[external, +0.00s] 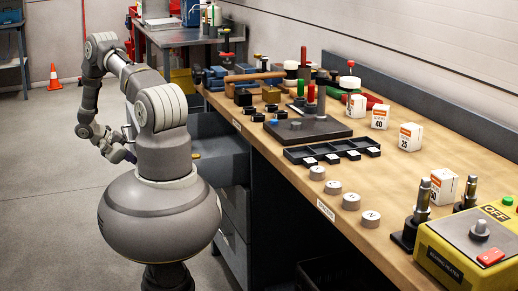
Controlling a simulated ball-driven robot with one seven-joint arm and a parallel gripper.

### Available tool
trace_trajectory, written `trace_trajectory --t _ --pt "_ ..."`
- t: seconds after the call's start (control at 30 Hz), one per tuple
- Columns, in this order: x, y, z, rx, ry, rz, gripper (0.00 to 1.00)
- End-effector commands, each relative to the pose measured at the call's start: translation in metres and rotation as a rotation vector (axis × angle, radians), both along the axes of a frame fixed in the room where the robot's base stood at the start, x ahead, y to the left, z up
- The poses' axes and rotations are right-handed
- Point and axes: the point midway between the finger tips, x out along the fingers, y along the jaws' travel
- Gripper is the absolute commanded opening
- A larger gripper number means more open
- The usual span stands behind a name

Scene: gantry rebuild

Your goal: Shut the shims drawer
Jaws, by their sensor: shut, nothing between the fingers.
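A blue-grey drawer (222,165) stands pulled out from the cabinet under the near side of the bench. My own body covers its left part, and I cannot read a label on it to tell whether it is the shims drawer. My gripper (127,154) is shut and empty, left of my column and partly hidden by it. In the picture it is left of the drawer, and I see no contact between them.
Lower drawer fronts (234,208) sit below the open one. The wooden bench (290,205) holds small boxes, round weights, a black tray (332,149) and a yellow machine (470,245). An orange cone (54,78) stands far left. The floor (45,180) at left is clear.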

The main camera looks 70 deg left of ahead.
Motion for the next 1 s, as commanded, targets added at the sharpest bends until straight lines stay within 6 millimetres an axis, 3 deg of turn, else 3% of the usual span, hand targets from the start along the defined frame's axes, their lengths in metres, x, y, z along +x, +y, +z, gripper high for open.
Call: trace_trajectory --t 0.37,0.57,0.77,1.0 --pt "0.002 0.000 0.001 0.000 0.000 0.000 0.00" --pt "0.016 0.000 0.002 -0.001 -0.001 -0.001 0.00" --pt "0.054 -0.001 0.003 -0.003 -0.002 -0.006 0.00" --pt "0.119 -0.001 0.003 -0.002 -0.001 -0.006 0.00"
